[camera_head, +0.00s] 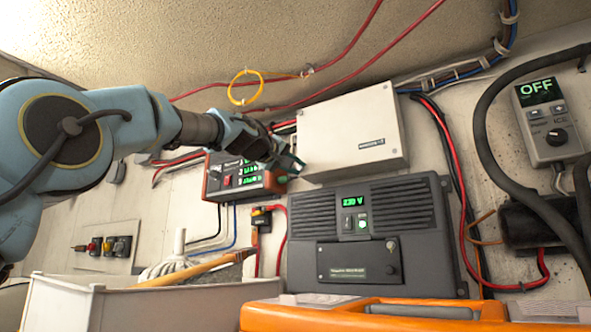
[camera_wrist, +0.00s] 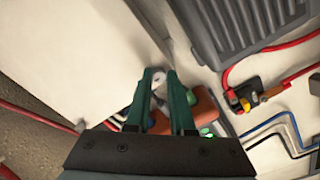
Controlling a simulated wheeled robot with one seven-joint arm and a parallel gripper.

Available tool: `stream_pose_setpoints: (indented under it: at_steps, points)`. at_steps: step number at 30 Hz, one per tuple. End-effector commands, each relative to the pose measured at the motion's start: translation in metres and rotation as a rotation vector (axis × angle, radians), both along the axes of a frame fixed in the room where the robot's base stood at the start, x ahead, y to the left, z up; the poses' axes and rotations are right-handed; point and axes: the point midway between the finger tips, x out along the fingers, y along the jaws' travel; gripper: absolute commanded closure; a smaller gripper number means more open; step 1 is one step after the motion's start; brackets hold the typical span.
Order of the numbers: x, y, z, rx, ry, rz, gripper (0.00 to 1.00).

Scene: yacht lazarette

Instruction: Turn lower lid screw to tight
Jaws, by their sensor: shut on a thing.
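The lid screw between my fingers (camera_wrist: 158,79) is a small whitish round head at the edge of a white box (camera_head: 350,138), near its corner by the grey inverter. My gripper (camera_head: 291,163) is at the box's lower left in the head view, hiding the screw there. In the wrist view, my gripper's (camera_wrist: 160,76) two green fingers are shut on the screw head, one on each side. The box's lid (camera_wrist: 85,50) fills the upper left of the wrist view. A second whitish screw (camera_wrist: 80,126) shows farther along the same edge. I cannot tell how the screw is turned.
A red-ended device with green displays (camera_head: 243,178) sits close behind and below my gripper. The grey inverter (camera_head: 365,235) reads 230 V below the box. Red cables (camera_head: 330,65) and a yellow loop (camera_head: 245,87) hang above. An orange case (camera_head: 400,316) is in front.

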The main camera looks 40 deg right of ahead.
Motion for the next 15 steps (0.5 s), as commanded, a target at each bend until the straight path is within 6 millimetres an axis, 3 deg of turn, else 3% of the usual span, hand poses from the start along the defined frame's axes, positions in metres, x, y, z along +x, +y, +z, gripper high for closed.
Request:
stream_pose_setpoints:
  at_steps: [15]
  points:
    - [0.0004,-0.0005,-0.0012,0.023,-0.080,-0.001,1.00]
